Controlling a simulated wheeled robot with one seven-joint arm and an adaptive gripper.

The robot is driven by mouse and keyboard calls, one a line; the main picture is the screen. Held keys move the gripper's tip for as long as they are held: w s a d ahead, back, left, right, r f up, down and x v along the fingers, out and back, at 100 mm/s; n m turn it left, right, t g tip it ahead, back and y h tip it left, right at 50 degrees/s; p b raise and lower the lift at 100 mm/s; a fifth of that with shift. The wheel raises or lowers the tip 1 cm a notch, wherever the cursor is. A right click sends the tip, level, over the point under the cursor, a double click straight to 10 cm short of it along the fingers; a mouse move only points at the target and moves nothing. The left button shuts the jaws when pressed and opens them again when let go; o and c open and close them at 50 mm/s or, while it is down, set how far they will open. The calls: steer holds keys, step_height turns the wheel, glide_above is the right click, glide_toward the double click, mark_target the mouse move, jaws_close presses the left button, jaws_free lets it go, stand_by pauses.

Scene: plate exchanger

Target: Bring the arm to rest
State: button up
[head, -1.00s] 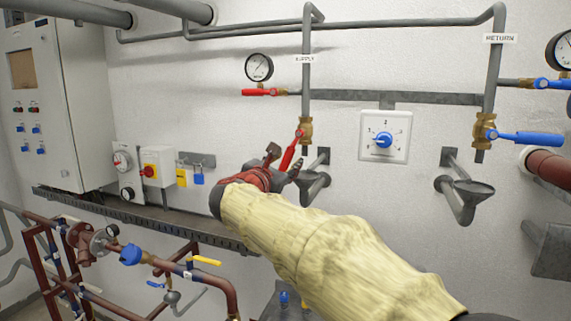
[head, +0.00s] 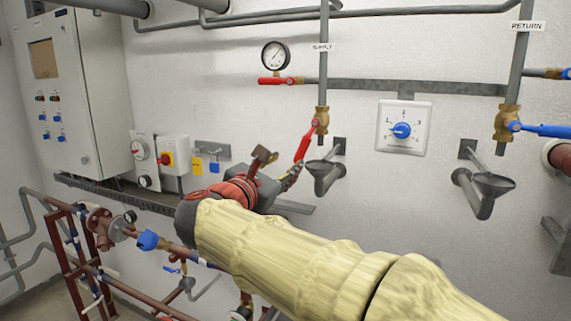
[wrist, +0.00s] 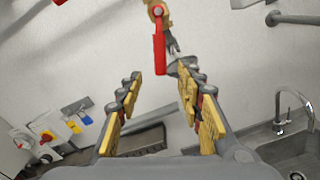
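My arm reaches in from the lower right in the head view, in a pale yellow sleeve. My gripper (head: 279,166) is at its far end, in front of the wall and just left of the red-handled supply valve (head: 307,143). In the wrist view my gripper (wrist: 158,74) has its two yellow-padded fingers spread wide with nothing held between them. The red valve handle (wrist: 159,55) hangs beyond the fingertips and seems apart from them. In the head view, part of the fingers is hidden by the wrist.
A grey funnel drain (head: 325,172) sits below the supply valve, another (head: 483,186) to the right. A dial (head: 402,130), pressure gauge (head: 275,55) and control cabinet (head: 65,90) are on the wall. Red-brown pipework (head: 95,225) stands lower left. The wrist view shows a sink tap (wrist: 290,105).

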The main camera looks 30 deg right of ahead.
stand_by(0.4)
steer(key=s+a+f+m+g+y, duration=0.1)
steer(key=s+f+m+g+y, duration=0.2)
steer(key=f, duration=0.6)
steer(key=s+a+f+m+g+y, duration=0.1)
steer(key=s+f+m+y, duration=0.3)
steer(key=f, duration=0.6)
steer(key=s+a+f+m+y+b, duration=0.2)
steer(key=s+a+f+m+y, duration=0.1)
steer(key=s+a+f+m, duration=0.2)
steer(key=s+a+f+m+g+y+b, duration=0.1)
steer(key=s+a+f+m+y, duration=0.3)
steer(key=s+f+m, duration=0.5)
steer(key=shift+s+a+f+b, duration=0.7)
steer(key=shift+s+f, duration=1.4)
steer(key=shift+s, duration=0.95)
